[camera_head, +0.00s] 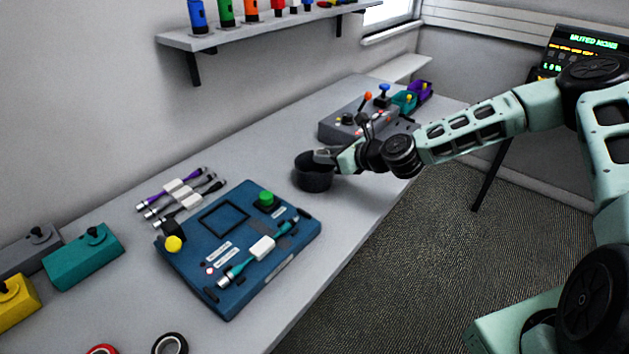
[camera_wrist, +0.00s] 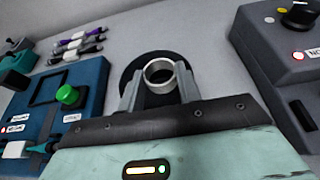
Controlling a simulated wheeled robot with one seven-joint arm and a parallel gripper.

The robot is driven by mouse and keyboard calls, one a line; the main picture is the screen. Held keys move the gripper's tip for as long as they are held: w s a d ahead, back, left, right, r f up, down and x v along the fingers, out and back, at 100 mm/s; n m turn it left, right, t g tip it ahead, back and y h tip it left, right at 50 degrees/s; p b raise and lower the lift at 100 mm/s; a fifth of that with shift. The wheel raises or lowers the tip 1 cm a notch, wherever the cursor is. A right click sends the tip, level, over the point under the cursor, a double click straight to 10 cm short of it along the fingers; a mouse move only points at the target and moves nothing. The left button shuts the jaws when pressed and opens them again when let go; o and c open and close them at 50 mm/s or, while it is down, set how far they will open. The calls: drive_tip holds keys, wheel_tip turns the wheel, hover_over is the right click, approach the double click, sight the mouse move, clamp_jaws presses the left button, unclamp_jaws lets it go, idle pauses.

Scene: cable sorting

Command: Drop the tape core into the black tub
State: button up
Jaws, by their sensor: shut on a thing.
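The tape core (camera_wrist: 159,89) is a grey ring held between the two fingers of my gripper (camera_wrist: 159,80) in the wrist view. The black tub (camera_wrist: 128,74) lies behind and below it there, and the ring shows over the tub's dark inside. In the head view my gripper (camera_head: 324,156) is over the rim of the black tub (camera_head: 313,178), which stands upright on the workbench. The fingers are shut on the tape core. The core is too small to make out clearly in the head view.
A grey control box (camera_head: 345,125) with an orange-knobbed lever stands just behind the tub. A blue panel (camera_head: 232,290) with a green button lies left of it, with cables (camera_head: 180,195) beyond. Tape rolls (camera_head: 170,345) lie at the front. Bare bench (camera_head: 255,165) surrounds the tub's left side.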

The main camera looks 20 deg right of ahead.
drive_tip(key=shift+f, duration=0.5)
drive_tip(key=o, duration=1)
drive_tip(key=b+v, duration=0.2)
drive_tip(key=v, duration=1.5)
drive_tip(key=shift+s+d, duration=0.15)
drive_tip(key=shift+s, duration=0.1)
